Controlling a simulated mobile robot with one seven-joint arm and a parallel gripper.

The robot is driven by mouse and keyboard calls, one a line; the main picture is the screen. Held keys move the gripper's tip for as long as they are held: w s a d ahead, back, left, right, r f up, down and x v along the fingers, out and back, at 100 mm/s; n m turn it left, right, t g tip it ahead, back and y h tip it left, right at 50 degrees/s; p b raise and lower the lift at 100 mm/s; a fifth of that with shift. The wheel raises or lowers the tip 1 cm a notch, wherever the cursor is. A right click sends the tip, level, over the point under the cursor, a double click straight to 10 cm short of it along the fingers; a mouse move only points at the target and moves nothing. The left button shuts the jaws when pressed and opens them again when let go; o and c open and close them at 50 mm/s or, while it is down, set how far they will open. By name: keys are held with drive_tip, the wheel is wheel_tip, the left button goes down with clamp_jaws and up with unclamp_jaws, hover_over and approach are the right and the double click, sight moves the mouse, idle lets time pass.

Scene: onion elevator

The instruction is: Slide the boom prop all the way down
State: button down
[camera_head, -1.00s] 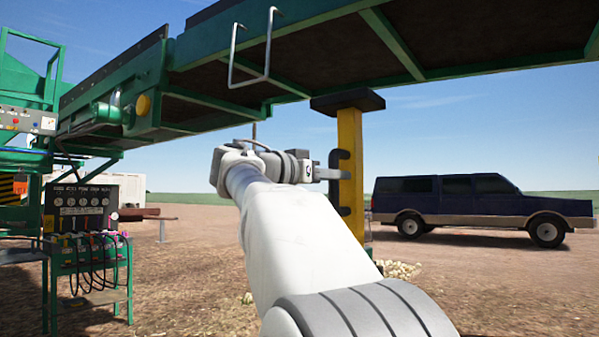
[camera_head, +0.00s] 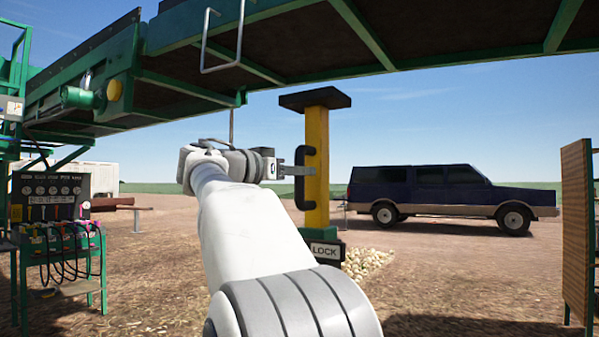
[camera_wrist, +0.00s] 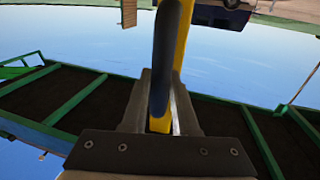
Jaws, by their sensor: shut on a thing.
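The boom prop (camera_head: 317,215) is an upright yellow post with a black cap (camera_head: 315,101), above a dark base marked LOCK (camera_head: 325,251). A black handle (camera_head: 300,193) is on its left side. My gripper (camera_head: 303,171) is shut on the handle at mid-height. In the wrist view, the fingers (camera_wrist: 160,105) lie on both sides of the dark handle (camera_wrist: 163,50), with the yellow post (camera_wrist: 183,40) behind it. The green boom (camera_head: 240,90) passes above. A narrow strip of sky shows between cap and boom. My forearm hides ground left of the base.
A hose stand with gauges (camera_head: 60,240) is at the left. A dark blue vehicle (camera_head: 450,190) is parked behind, to the right. A brown panel (camera_head: 577,225) stands at the right edge. Pale onions (camera_head: 368,262) lie beside the base. The ground between is open.

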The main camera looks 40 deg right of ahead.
drive_tip(key=c, duration=0.8)
unclamp_jaws()
drive_tip(key=shift+f, duration=0.35)
drive_tip(key=shift+o, duration=0.6)
drive_tip(key=shift+r, duration=0.1)
drive_tip(key=shift+a, duration=0.1)
drive_tip(key=s+a+p, duration=0.1)
drive_tip(key=s+a, duration=0.2)
drive_tip(key=a, duration=1.4)
drive_tip(key=shift+s+p, duration=0.2)
drive_tip(key=shift+p, duration=0.1)
